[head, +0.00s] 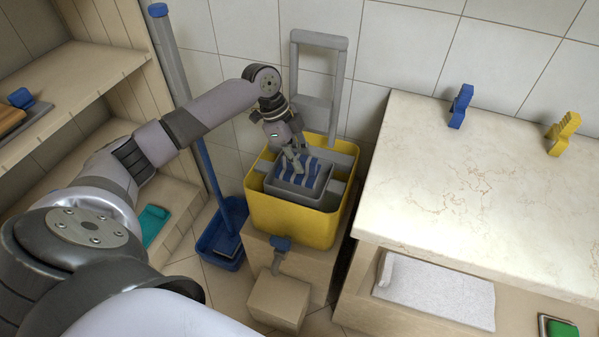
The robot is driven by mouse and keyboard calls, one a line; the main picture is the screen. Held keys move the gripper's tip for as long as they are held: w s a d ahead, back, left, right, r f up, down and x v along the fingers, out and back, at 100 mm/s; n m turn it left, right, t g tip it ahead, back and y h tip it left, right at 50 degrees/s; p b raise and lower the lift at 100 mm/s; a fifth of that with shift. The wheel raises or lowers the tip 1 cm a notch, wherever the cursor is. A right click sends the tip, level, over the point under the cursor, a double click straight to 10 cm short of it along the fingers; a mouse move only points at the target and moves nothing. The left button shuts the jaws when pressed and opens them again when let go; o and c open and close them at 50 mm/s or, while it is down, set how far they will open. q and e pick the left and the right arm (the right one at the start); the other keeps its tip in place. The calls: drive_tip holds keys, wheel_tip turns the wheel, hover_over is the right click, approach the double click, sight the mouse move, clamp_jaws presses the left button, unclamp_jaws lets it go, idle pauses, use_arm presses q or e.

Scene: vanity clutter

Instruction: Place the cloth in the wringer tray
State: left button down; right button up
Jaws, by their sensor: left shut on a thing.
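A blue and white striped cloth (312,177) lies within the grey wringer tray (299,194), which sits in the top of the yellow bucket (262,210). My left gripper (297,165) reaches down from the upper left and is shut on the cloth at its left side. The fingers hide part of the cloth, and I cannot tell whether it rests fully on the tray floor. My right gripper is not in view.
A grey handle frame (319,90) rises behind the bucket. The marble counter (470,190) at right holds blue (461,106) and yellow (562,134) clips.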

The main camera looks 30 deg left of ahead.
use_arm(q)
wheel_tip(320, 180, down, 4)
drive_tip(key=shift+f+b, duration=0.15)
drive_tip(key=shift+b, duration=0.2)
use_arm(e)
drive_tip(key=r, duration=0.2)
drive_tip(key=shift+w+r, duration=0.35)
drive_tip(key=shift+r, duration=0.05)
use_arm(q)
drive_tip(key=c, duration=1.4)
unclamp_jaws()
drive_tip(key=shift+r, duration=0.2)
drive_tip(key=p+v, duration=0.2)
drive_tip(key=v, duration=0.9)
drive_tip(key=shift+s+a+r, duration=0.1)
drive_tip(key=shift+a+r, duration=0.15)
drive_tip(key=shift+r, duration=0.05)
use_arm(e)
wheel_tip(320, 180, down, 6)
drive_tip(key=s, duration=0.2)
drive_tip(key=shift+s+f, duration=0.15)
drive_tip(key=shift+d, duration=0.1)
